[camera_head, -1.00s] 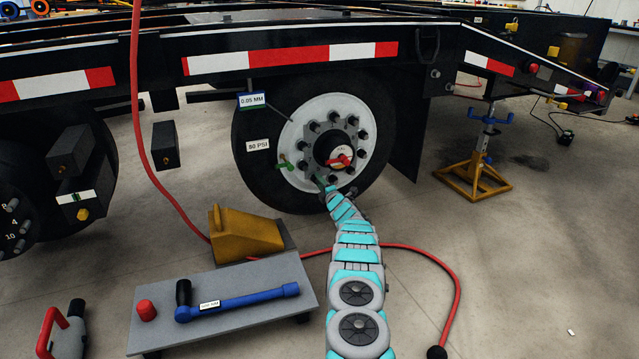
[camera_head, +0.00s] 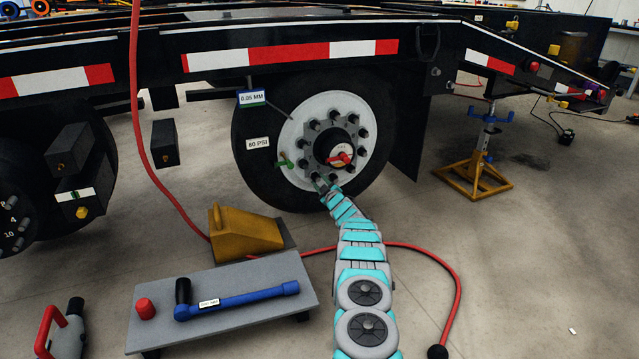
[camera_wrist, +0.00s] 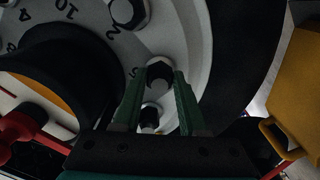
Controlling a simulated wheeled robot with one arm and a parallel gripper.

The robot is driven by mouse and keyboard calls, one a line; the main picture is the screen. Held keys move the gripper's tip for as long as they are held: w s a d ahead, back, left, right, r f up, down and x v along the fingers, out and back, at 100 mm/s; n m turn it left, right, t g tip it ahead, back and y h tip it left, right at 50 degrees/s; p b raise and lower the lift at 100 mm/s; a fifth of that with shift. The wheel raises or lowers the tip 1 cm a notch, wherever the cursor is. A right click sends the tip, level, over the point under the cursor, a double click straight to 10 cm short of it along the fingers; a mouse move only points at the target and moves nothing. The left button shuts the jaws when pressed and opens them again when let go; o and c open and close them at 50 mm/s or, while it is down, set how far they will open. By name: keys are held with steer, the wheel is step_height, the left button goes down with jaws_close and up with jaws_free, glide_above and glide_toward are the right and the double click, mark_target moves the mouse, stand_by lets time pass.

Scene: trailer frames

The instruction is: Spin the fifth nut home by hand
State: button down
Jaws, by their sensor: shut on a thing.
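The white wheel (camera_head: 300,130) has a ring of dark studs and nuts around its black hub (camera_head: 335,142). It fills the upper left of the wrist view, where the rim (camera_wrist: 195,45) carries printed numbers. My gripper (camera_head: 322,184) is at the lower part of the ring. In the wrist view its two green fingers (camera_wrist: 158,78) are shut on a dark nut (camera_wrist: 159,71) with a pale face, one fingertip on each side. A second nut or stud (camera_wrist: 150,117) shows between the fingers, nearer the palm. How far the held nut is seated cannot be told.
A yellow wheel chock (camera_head: 245,232) stands below the tyre. A grey bench (camera_head: 240,318) holds a blue torque wrench (camera_head: 240,299) and a red cap (camera_head: 145,308). A red hose (camera_head: 455,300) runs across the floor behind my arm. A yellow jack stand (camera_head: 472,180) is at right.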

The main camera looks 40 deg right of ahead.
steer(key=m, duration=2.2)
steer(key=shift+a, duration=0.35)
steer(key=m, duration=0.3)
steer(key=shift+m, duration=0.3)
steer(key=m, duration=0.3)
steer(key=shift+r, duration=0.1)
steer(key=shift+m, duration=2.2)
